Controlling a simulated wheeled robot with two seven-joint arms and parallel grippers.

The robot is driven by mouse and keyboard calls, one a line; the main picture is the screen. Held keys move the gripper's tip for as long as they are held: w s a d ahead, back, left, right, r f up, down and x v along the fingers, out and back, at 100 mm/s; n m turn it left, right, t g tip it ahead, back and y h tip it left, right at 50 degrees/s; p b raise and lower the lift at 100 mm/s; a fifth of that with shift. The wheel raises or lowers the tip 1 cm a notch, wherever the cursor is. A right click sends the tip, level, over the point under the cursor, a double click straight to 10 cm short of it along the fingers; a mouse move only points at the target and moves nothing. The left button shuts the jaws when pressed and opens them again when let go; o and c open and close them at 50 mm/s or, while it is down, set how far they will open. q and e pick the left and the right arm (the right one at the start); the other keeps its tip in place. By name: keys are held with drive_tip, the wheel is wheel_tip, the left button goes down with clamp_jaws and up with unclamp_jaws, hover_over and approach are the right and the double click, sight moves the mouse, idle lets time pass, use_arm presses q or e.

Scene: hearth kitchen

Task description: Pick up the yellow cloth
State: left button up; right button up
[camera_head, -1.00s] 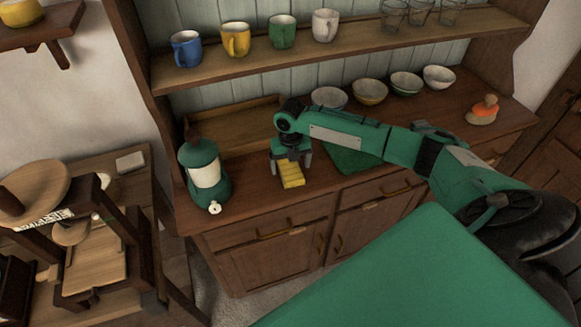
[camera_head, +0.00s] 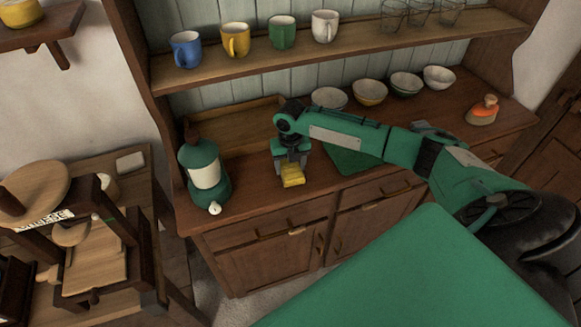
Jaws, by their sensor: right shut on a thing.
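The yellow cloth (camera_head: 292,180) is a small folded piece at the front of the wooden dresser top (camera_head: 250,195). My right gripper (camera_head: 291,167) comes down over it from above, its arm reaching in from the right. The jaws are shut on the cloth, and its near end sticks out below them. The gripper hides the cloth's far part. I cannot tell whether the cloth is clear of the wood. My left gripper is not in view.
A green canister (camera_head: 205,176) stands just left of the gripper. A green cloth (camera_head: 350,162) lies partly under my right arm. Bowls (camera_head: 370,92) line the back, with mugs (camera_head: 235,41) on the shelf above. An orange-topped object (camera_head: 483,110) sits at right.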

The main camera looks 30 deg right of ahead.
sight(290, 166)
wheel_tip(290, 166, up, 19)
drive_tip(key=b, duration=0.3)
drive_tip(key=shift+r, duration=0.15)
drive_tip(key=shift+o, duration=0.9)
drive_tip(key=shift+c, duration=0.5)
